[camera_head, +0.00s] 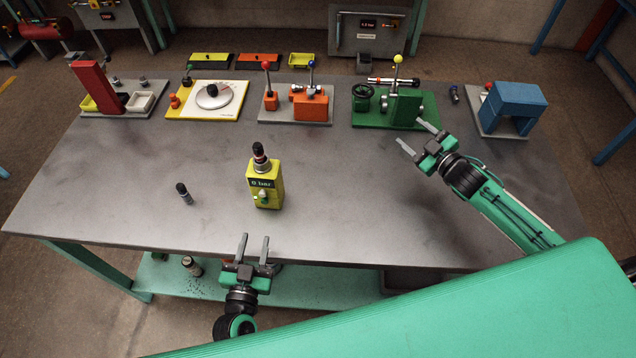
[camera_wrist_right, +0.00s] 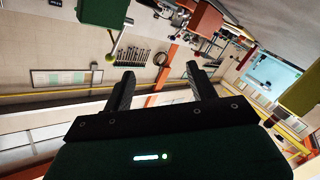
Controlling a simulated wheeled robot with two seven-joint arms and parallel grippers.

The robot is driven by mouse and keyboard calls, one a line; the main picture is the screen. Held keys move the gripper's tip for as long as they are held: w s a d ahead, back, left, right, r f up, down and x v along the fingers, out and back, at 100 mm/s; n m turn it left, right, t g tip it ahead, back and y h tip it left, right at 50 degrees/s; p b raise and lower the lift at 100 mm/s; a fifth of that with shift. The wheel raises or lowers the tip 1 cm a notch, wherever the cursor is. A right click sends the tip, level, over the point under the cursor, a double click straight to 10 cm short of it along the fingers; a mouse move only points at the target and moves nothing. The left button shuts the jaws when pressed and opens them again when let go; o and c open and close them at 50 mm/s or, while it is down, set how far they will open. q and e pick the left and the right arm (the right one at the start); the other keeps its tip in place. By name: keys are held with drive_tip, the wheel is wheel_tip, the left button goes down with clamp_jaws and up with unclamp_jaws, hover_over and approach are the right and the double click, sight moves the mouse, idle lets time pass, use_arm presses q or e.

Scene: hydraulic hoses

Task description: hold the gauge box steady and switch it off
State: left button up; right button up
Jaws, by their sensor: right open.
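The yellow gauge box (camera_head: 277,194) stands upright on the grey table, left of centre. It has a dark display reading what looks like "0 bar", a small green and white switch part (camera_head: 262,197) on its front, and a black-topped fitting (camera_head: 260,158) on top. The switch position is too small to tell. My left gripper (camera_head: 254,240) is open and empty at the table's front edge, just in front of the box and apart from it. My right gripper (camera_head: 410,131) is open and empty, well right of the box. Its open fingers also show in the right wrist view (camera_wrist_right: 158,80).
A small black-topped fitting (camera_head: 185,195) stands left of the box. Several stations line the back edge, including a green one (camera_head: 425,116) close to my right gripper and a blue arch (camera_head: 515,100). The table between box and right gripper is clear.

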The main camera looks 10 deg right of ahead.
drive_tip(key=s+a+g+y, duration=0.2)
drive_tip(key=s+a+y, duration=0.15)
drive_tip(key=a, duration=1.25)
drive_tip(key=g+y, duration=0.2)
drive_tip(key=y, duration=0.2)
approach(268, 165)
drive_tip(key=shift+m, duration=0.4)
drive_tip(key=x, duration=1.1)
drive_tip(key=shift+w+a, duration=0.25)
drive_tip(key=shift+a, duration=0.05)
drive_tip(key=c, duration=1.1)
use_arm(q)
drive_tip(key=shift+c, duration=0.7)
use_arm(e)
drive_tip(key=shift+c, duration=0.9)
use_arm(q)
clamp_jaws()
